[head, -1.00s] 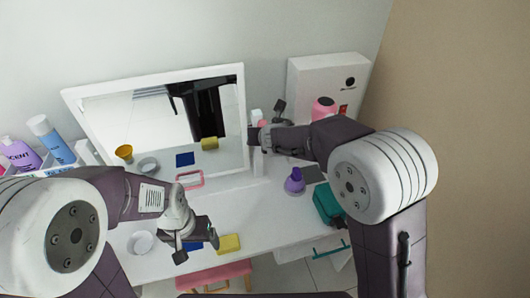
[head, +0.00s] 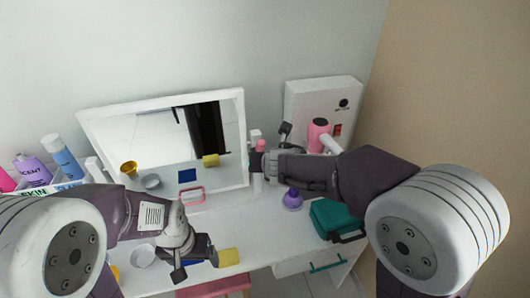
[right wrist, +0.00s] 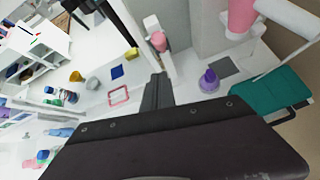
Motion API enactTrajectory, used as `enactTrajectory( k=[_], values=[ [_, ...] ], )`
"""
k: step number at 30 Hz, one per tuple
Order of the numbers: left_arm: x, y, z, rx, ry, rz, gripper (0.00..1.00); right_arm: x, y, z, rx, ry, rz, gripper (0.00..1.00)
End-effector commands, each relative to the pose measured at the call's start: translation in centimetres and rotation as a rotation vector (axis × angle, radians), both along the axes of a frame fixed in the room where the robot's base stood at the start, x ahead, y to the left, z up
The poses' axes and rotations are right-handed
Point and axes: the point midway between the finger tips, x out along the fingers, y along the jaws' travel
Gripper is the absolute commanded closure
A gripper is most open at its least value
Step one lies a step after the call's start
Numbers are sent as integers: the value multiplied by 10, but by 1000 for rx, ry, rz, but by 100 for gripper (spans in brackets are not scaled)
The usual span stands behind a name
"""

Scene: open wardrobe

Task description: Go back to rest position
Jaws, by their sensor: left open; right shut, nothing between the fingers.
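My left gripper (head: 193,268) is open above the front of the white dressing table (head: 245,228), with a yellow block (head: 229,257) close beside it on the right. I see nothing held in it. My right gripper (head: 270,142) reaches in from the right, in front of the mirror's right edge and the pink-capped bottle (head: 258,180). It is shut with nothing between its fingers. In the right wrist view, its dark fingers (right wrist: 158,92) point toward the mirror side of the table.
A white-framed mirror (head: 240,140) stands at the back. A purple bottle (head: 292,199), teal case (head: 335,219) and pink hair dryer (head: 318,130) are at the right. A white bowl (head: 143,256) is at front left, a bottle rack (head: 40,190) at far left. A pink stool (head: 215,287) is below.

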Motion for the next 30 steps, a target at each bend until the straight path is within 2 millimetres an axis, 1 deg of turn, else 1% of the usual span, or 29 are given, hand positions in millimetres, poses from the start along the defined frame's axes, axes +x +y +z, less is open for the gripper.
enactTrajectory(
  k=[3, 5, 7, 8, 9, 10, 11, 12, 13, 14, 15, 16, 17, 18, 21, 23, 24, 25, 26, 30],
  values=[
    [0, 0, 0, 0, 0, 0, 16, 0, 0, 0, 0, 0, 0, 100],
    [0, 0, 0, 0, 0, 0, 16, 2, -5, 0, 0, -1, -12, 100],
    [0, 0, 0, 0, 0, 0, 16, 10, -28, 4, 4, -9, -61, 100],
    [0, 0, 0, 0, 0, 0, 16, 14, -46, 6, 4, -9, -98, 100],
    [0, 0, 0, 0, 0, 0, 16, 11, -75, -2, 19, 17, -174, 100],
    [0, 0, 0, 0, 0, 0, 16, 4, -98, -12, 48, 52, -253, 100],
    [0, 0, 0, 0, 0, 0, 16, -6, -121, -24, 106, 97, -363, 100],
    [0, 0, 0, 0, 0, 0, 16, -26, -149, -43, 226, 167, -557, 100],
    [0, 0, 0, 0, 0, 0, 16, -43, -167, -57, 333, 217, -722, 100],
    [0, 0, 0, 0, 0, 0, 16, -63, -182, -72, 449, 263, -905, 100],
    [0, 0, 0, 0, 0, 0, 16, -93, -196, -91, 618, 321, -1170, 100],
    [0, 0, 0, 0, 0, 0, 16, -116, -203, -105, 751, 357, -1388, 100],
    [0, 0, 0, 0, 0, 0, 16, -138, -205, -117, 876, 382, -1600, 100],
    [0, 0, 0, 0, 0, 0, 16, -163, -202, -130, 1021, 402, -1856, 100],
    [0, 0, 0, 0, 0, 0, 16, -207, -184, -149, 1270, 393, -2369, 100],
    [0, 0, 0, 0, 0, 0, 16, -220, -176, -153, 1366, 357, -2585, 100],
    [0, 0, 0, 0, 0, 0, 16, -223, -173, -154, 1416, 329, -2684, 100],
    [0, 0, 0, 0, 0, 0, 16, -223, -171, -154, 1445, 307, -2733, 100],
    [0, 0, 0, 0, 0, 0, 16, -223, -171, -154, -1460, -289, 2761, 100],
    [0, 0, 0, 0, 0, 0, 16, -223, -171, -153, -1437, -239, 2702, 100]
  ],
)
